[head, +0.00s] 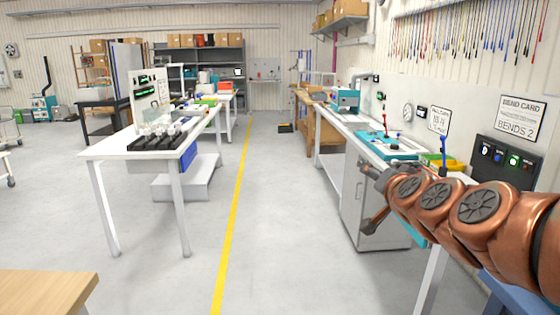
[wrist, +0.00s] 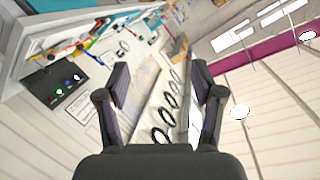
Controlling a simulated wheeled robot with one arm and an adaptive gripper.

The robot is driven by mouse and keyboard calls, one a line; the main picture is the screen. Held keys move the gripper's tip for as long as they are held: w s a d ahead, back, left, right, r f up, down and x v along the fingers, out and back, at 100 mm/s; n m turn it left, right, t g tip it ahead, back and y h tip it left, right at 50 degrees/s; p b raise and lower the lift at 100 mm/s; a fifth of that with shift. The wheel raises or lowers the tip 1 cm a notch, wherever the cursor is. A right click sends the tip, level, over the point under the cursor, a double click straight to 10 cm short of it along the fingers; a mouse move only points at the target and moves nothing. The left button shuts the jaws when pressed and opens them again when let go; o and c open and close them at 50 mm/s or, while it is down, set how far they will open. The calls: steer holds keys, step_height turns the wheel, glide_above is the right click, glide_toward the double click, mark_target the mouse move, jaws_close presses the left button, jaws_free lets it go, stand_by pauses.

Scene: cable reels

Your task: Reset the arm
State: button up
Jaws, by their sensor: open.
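My arm (head: 435,198), copper-coloured with round dark joint caps, reaches in from the right edge of the head view. It is folded in front of the right-hand bench, and its far end hides part of the bench and cabinet. My gripper (wrist: 160,75) shows clearly in the wrist view, with two dark fingers spread wide apart. Nothing is between the fingers. Beyond them the wrist view shows the wall and several black rings (wrist: 170,100), tilted.
The right bench (head: 335,118) with a grey cabinet (head: 362,205) and teal fixture (head: 385,146) stands close to my arm. A black switch panel (head: 506,162) is on the wall. A white table (head: 105,150) stands left. The floor along the yellow line (head: 235,200) is clear.

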steer(key=s+a+f+n+g+y+p, duration=0.35)
steer(key=s+a+f+n+g, duration=0.35)
steer(key=s+a+f, duration=0.55)
steer(key=s+d+f+g+h, duration=0.1)
steer(key=s+d+g, duration=0.1)
steer(key=s, duration=0.7)
steer(key=s+d+f+g+h+p, duration=0.1)
steer(key=s+g, duration=0.3)
steer(key=s, duration=0.5)
steer(key=s+d+f+g+h+p, duration=0.1)
steer(key=s+d+f+g, duration=0.2)
steer(key=s, duration=0.7)
steer(key=shift+d+f+n+g, duration=0.25)
steer(key=shift+d+n+g, duration=0.05)
steer(key=shift+d+g, duration=0.3)
